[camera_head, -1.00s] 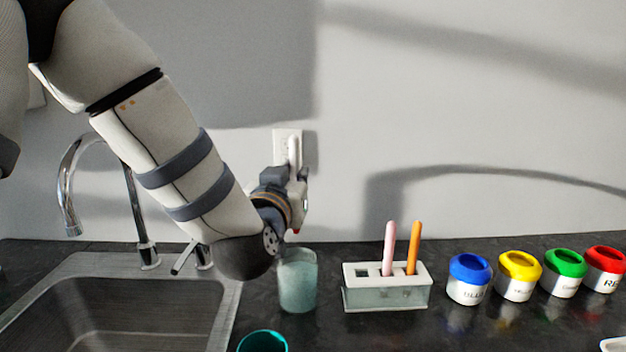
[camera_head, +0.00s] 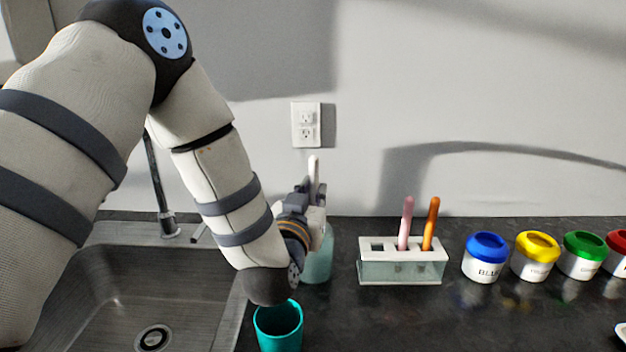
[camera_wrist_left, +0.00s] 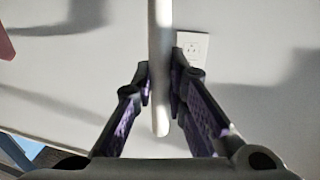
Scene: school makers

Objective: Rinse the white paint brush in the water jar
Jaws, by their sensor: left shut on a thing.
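My left gripper (camera_head: 313,192) is shut on the white paint brush (camera_head: 314,168), whose pale handle sticks up above the fingers. In the left wrist view the white brush (camera_wrist_left: 160,60) runs between the two fingertips (camera_wrist_left: 160,82), and its rounded end shows below them. The water jar (camera_head: 319,264), a cloudy blue-green glass, stands on the counter directly below and partly behind my gripper. The gripper and wrist cover the jar's rim and the lower part of the brush, so I cannot tell whether the bristles are in the water. My right gripper is out of view.
A teal cup (camera_head: 279,330) stands in front of the jar, close to my wrist. A brush holder (camera_head: 402,271) with a pink and an orange brush is to the right, then several paint pots (camera_head: 485,262). The sink (camera_head: 110,290) lies left.

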